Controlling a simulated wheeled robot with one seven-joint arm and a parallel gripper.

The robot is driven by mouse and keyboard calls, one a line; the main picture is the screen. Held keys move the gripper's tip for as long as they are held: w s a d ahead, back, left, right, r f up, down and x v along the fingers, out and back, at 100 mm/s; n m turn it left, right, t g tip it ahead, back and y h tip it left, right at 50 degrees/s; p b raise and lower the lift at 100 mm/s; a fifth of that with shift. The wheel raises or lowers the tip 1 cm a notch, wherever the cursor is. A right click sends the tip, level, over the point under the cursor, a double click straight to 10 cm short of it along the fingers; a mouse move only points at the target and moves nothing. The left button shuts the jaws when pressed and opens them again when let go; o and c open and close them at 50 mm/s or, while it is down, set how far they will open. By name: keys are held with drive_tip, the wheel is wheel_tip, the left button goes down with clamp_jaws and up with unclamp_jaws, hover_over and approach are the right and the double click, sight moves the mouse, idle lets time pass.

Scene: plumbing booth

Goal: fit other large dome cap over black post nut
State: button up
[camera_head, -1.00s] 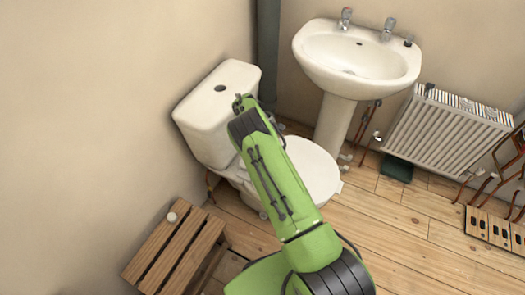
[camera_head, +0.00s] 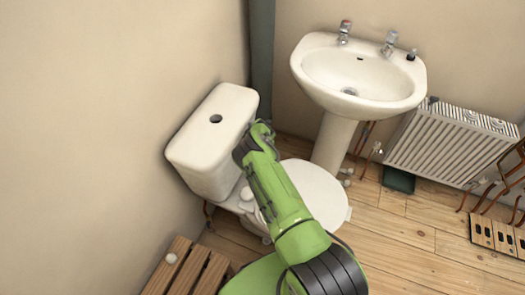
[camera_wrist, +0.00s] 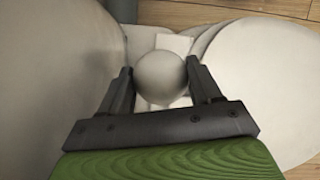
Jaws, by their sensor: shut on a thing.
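My gripper (camera_wrist: 160,84) is shut on a round white dome cap (camera_wrist: 160,76) in the wrist view, with one dark finger on each side. The cap is over the back of the toilet, between the cistern (camera_wrist: 55,60) and the lid (camera_wrist: 265,75). The black post nut is not visible, and I cannot tell whether the cap touches or covers it. In the head view my arm hides the gripper. A round white knob (camera_head: 246,193) shows beside the arm at the toilet's back; I cannot tell whether it is the held cap.
A small white piece (camera_head: 171,258) sits on the slatted wooden stool (camera_head: 188,272) at lower left. The cistern (camera_head: 205,150) and the wall close in the left side. The sink (camera_head: 357,75) and radiator (camera_head: 450,145) stand to the right.

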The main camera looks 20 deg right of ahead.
drive_tip(key=shift+f+b, duration=3.7)
drive_tip(key=shift+f, duration=0.95)
drive_tip(key=shift+s, duration=0.1)
drive_tip(key=shift+s+f, duration=0.2)
drive_tip(key=shift+f, duration=0.25)
drive_tip(key=o, duration=1.1)
drive_tip(key=shift+f, duration=0.1)
drive_tip(key=shift+d, duration=0.1)
drive_tip(key=p+v, duration=0.3)
drive_tip(key=v, duration=0.2)
drive_tip(key=p+v, duration=0.2)
drive_tip(key=v, duration=0.3)
drive_tip(key=p+v, duration=0.3)
drive_tip(key=v, duration=0.3)
drive_tip(key=shift+w+p, duration=0.3)
drive_tip(key=shift+p, duration=0.05)
